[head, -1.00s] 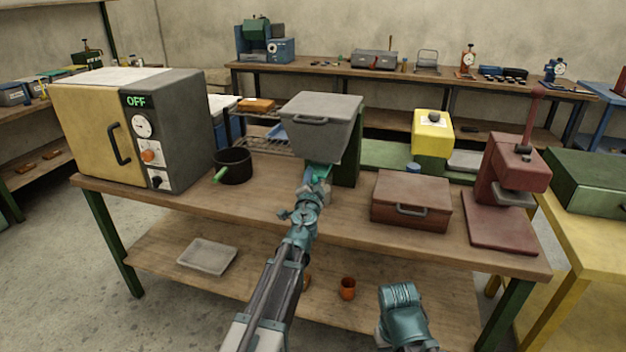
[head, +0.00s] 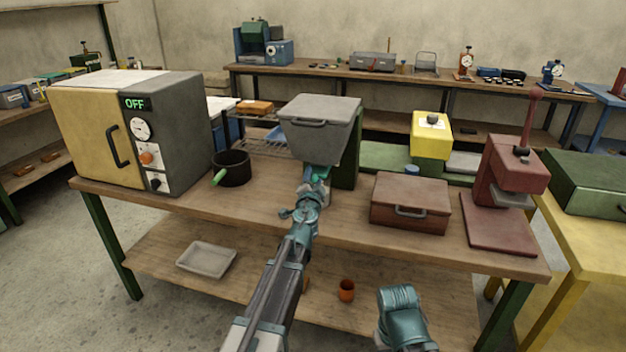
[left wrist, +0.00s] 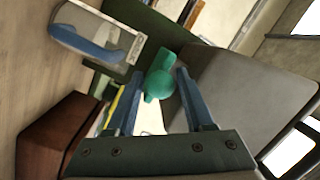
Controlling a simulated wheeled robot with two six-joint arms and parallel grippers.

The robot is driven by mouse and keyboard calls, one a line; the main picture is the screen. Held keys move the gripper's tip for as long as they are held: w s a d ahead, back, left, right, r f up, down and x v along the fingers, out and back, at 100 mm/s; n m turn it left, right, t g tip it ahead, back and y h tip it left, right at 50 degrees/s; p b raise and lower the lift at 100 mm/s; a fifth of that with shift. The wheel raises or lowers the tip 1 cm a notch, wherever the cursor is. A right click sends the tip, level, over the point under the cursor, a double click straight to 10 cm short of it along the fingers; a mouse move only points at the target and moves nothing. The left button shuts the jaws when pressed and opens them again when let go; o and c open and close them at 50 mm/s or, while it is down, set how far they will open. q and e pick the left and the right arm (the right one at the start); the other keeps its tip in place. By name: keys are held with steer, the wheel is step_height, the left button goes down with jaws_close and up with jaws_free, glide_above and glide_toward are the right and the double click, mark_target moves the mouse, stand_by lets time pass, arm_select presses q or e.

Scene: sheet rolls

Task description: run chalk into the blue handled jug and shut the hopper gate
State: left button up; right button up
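The grey hopper (head: 318,128) stands on a green support at the middle of the bench; its inside and any chalk are hidden. A green knob (left wrist: 158,76), apparently the gate handle, shows beside the hopper (left wrist: 245,85) in the left wrist view. My left gripper (head: 317,176) is just below the hopper; in the left wrist view its blue fingers (left wrist: 160,80) are apart, one on each side of the knob, with a visible gap. The pale jug with a blue handle (left wrist: 92,38) is at upper left there; my arm seems to hide it in the head view.
An oven-like box (head: 135,130) and a black pot with a green handle (head: 232,168) are to the left. A red-brown case (head: 410,203) and a red press (head: 510,185) are to the right. The bench's front strip is mostly clear.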

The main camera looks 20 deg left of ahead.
arm_select(q)
steer(key=shift+o, duration=0.9)
steer(key=shift+s, duration=0.1)
steer(key=s+d, duration=0.2)
steer(key=s, duration=1.1)
steer(key=shift+s+d, duration=0.15)
steer(key=shift+s, duration=0.1)
steer(key=shift+c, duration=0.3)
stand_by(1.6)
